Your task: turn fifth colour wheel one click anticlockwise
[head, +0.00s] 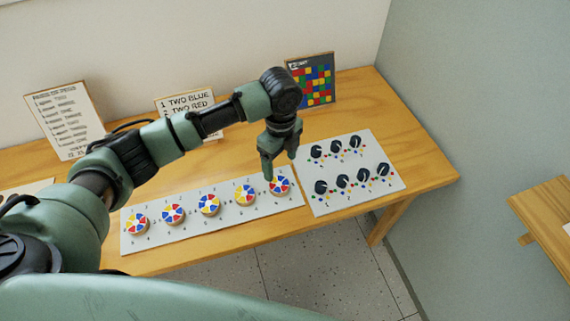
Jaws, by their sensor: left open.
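A row of several colour wheels is set on a pale board (160,240) along the table's front. Each wheel has red, yellow and blue wedges and small marks around it. The fifth colour wheel (281,188) is at the right end of the row. My left gripper (280,172) points down over this wheel, its fingers apart and its tips close to the wheel's far edge. I cannot tell whether they touch it. The fourth wheel (245,195) is just to the left and uncovered. My right gripper is not in view.
A second pale board (334,202) with several black knobs and coloured dots lies just right of the wheels. Cards with writing (62,118) and a coloured grid picture (312,82) lean at the back. The table's right end (425,160) is clear.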

